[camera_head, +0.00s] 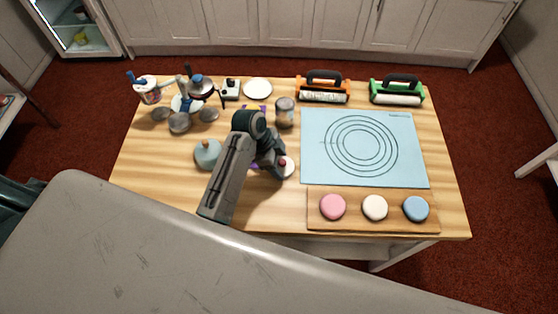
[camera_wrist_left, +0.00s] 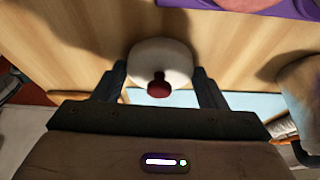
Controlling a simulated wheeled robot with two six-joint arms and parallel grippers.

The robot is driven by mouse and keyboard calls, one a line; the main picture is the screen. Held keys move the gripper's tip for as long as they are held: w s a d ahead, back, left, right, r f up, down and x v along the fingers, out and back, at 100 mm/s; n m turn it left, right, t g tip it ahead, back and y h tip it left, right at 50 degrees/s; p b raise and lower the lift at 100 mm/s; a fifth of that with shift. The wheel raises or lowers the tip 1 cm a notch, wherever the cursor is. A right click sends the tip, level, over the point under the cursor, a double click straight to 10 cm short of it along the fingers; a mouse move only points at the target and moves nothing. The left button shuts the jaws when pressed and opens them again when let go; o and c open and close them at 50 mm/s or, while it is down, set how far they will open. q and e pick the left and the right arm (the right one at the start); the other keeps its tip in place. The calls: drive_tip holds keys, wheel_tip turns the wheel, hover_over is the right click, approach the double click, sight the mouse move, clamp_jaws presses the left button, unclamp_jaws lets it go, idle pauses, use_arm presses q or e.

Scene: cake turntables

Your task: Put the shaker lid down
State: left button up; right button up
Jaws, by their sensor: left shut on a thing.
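The shaker lid (camera_head: 289,169) is a small white round piece with a dark red knob. My left gripper (camera_head: 280,164) is shut on it near the middle of the table, left of the blue mat. In the left wrist view the lid (camera_wrist_left: 160,58) sits between the two fingers of the gripper (camera_wrist_left: 160,76), with the knob toward the camera. I cannot tell whether the lid touches the wood. A grey metal can (camera_head: 285,112), possibly the shaker, stands behind it. My right gripper is out of view.
A blue mat (camera_head: 315,170) with printed rings lies on the right, behind a board (camera_head: 354,222) with three coloured discs. A grey-blue knobbed dome (camera_head: 207,154) stands left of my arm. Turntable stands (camera_head: 180,122) and a white plate (camera_head: 257,88) are behind. Bare wood (camera_head: 275,212) lies in front.

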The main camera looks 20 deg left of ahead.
use_arm(q)
drive_tip(key=o, duration=0.8)
drive_tip(key=shift+o, duration=0.7)
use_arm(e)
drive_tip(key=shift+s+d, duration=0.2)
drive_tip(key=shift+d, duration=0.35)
use_arm(q)
drive_tip(key=b+v, duration=0.1)
drive_tip(key=v, duration=1.1)
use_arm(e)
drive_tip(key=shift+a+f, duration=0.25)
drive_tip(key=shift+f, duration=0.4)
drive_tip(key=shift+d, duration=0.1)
